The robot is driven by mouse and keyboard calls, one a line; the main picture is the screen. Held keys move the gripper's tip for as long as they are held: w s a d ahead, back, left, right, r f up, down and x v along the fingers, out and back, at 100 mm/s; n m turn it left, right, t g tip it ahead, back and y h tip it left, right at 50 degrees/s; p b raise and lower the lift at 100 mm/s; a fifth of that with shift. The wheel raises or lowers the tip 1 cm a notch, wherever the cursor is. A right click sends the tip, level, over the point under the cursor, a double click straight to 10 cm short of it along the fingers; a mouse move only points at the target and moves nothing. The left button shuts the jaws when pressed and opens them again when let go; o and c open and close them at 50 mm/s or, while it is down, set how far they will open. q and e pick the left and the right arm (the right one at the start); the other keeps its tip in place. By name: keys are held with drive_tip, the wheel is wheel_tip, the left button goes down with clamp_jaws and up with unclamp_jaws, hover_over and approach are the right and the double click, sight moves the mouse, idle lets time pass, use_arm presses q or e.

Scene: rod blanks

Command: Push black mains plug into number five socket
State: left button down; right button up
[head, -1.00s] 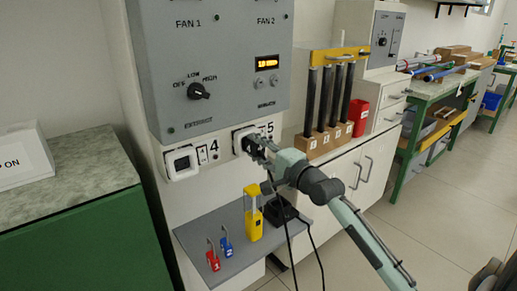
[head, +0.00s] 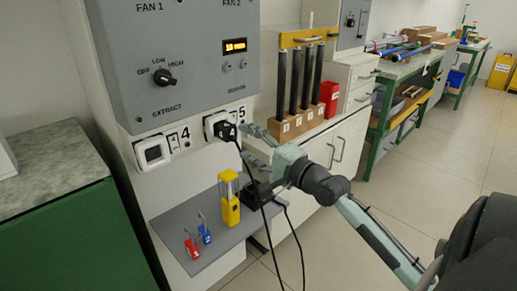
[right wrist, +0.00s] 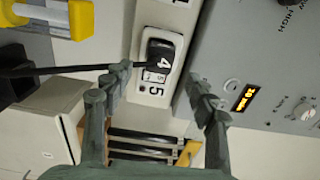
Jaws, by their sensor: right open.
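The black mains plug (head: 226,130) sits at the face of the number five socket (head: 209,124), with its black cord hanging down. I cannot tell how deep its pins are. In the right wrist view the plug (right wrist: 160,52) lies against the white socket plate (right wrist: 147,32), and a white 4 shows on it. My right gripper (head: 252,147) is open and empty, just right of the plug and apart from it. In the right wrist view its spread fingers (right wrist: 158,80) stand to either side below the plug. My left gripper is not in view.
The number four socket (head: 153,152) is to the left, under the grey control panel (head: 190,75). A grey shelf below holds a yellow lantern-like object (head: 230,205), a black block (head: 257,195), and red (head: 192,248) and blue (head: 206,234) padlocks. A rod rack (head: 300,125) stands to the right.

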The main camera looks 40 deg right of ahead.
drive_tip(key=shift+s+d, duration=0.15)
drive_tip(key=shift+s, duration=1.85)
